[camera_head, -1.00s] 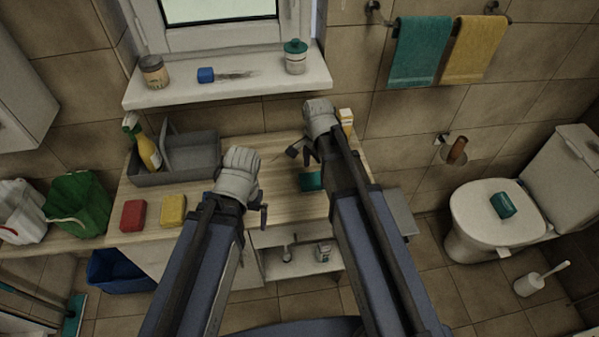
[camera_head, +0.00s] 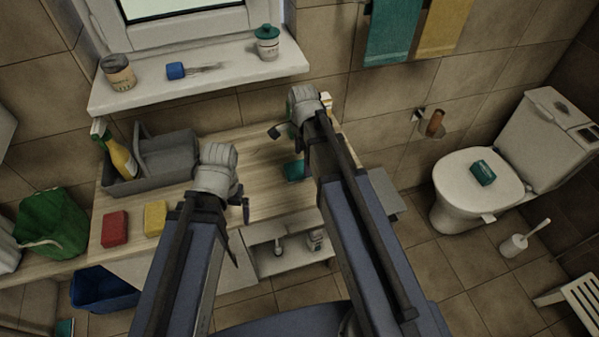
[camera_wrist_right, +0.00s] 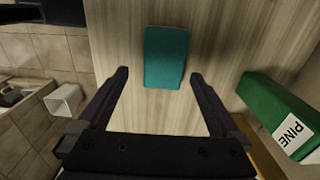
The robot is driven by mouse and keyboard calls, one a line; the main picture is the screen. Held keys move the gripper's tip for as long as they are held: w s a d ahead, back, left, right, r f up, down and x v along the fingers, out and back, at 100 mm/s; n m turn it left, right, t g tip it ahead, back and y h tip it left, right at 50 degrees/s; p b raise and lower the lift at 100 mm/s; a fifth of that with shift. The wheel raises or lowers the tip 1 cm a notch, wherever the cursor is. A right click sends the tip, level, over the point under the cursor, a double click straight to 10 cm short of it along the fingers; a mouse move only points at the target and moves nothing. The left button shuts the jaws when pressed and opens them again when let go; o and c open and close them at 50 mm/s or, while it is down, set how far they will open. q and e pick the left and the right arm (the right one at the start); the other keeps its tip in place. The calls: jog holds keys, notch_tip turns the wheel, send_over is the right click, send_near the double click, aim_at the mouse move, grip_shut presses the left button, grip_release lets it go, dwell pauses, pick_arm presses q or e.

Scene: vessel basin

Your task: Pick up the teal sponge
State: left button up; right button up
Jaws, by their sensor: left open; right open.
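The teal sponge (camera_head: 294,171) lies flat on the wooden counter, partly hidden by my right arm in the head view. In the right wrist view the sponge (camera_wrist_right: 164,57) is a teal rectangle just beyond and between the open fingertips. My right gripper (camera_wrist_right: 159,74) is open and empty, with bare wood around the sponge. In the head view my right gripper (camera_head: 283,131) is largely hidden by its own wrist. My left gripper (camera_head: 240,198) is open over the counter, left of the sponge, holding nothing that I can see.
A green box marked PINE (camera_wrist_right: 272,108) stands right of the right finger in the wrist view. A grey caddy (camera_head: 165,165), a red sponge (camera_head: 115,228) and a yellow sponge (camera_head: 155,218) are on the left counter. Another teal block (camera_head: 482,173) lies on the toilet lid.

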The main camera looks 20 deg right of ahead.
aim_at(300, 167)
jog(key=shift+w+a+f+b, duration=0.15)
jog(key=shift+a+f+b, duration=0.05)
jog(key=shift+f+b, duration=1.15)
jog(key=shift+w+a+f+b, duration=0.1)
jog(key=shift+a+f+b, duration=0.05)
jog(key=shift+f+b, duration=1.15)
jog(key=shift+r, duration=0.15)
jog(key=c, duration=1.4)
jog(key=shift+r, duration=0.1)
notch_tip(300, 167, up, 10)
jog(key=p, duration=1)
